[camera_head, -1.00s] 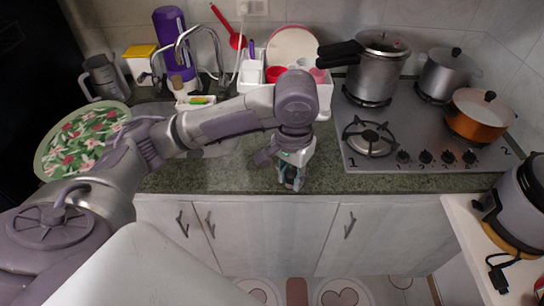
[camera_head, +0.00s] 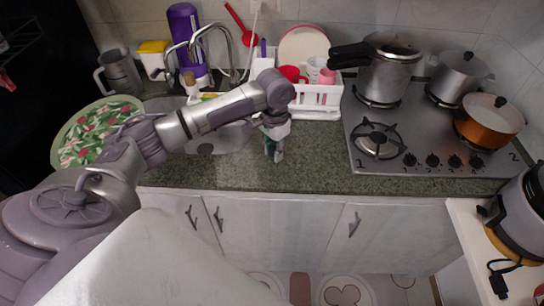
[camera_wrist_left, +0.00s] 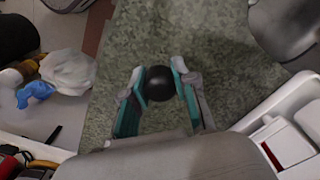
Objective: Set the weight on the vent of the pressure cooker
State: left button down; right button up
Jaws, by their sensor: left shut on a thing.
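The pressure cooker (camera_head: 386,74) is a tall grey metal pot with a lid and a long black handle pointing left. It stands on the back left burner of the stove. The lid's vent is too small to make out. My left gripper (camera_head: 277,152) is over the counter, left of the stove and well apart from the cooker. In the left wrist view my left gripper (camera_wrist_left: 157,86) is shut on a round black thing, the weight (camera_wrist_left: 158,83), held between its teal-lined fingertips. My right gripper is out of view.
A white dish rack (camera_head: 318,97) with cups and a plate stands behind my gripper. A grey pot (camera_head: 458,80) and an orange pan (camera_head: 489,122) stand on the stove (camera_head: 428,146). The front left burner (camera_head: 377,141) is empty. The counter front (camera_head: 225,179) is clear.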

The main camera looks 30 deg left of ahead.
aim_at(272, 167)
pick_arm(q)
jog(key=shift+a+f, duration=0.15)
jog(key=shift+a, duration=0.1)
jog(key=shift+f, duration=0.35)
notch_tip(272, 167, down, 2)
jog(key=shift+f+p, duration=0.2)
jog(key=shift+p, duration=0.35)
jog(key=shift+f, duration=0.45)
jog(key=shift+f, duration=0.1)
jog(key=c, duration=0.9)
grip_release()
notch_tip(272, 167, up, 12)
jog(key=shift+r+b, duration=0.1)
jog(key=shift+b, duration=0.75)
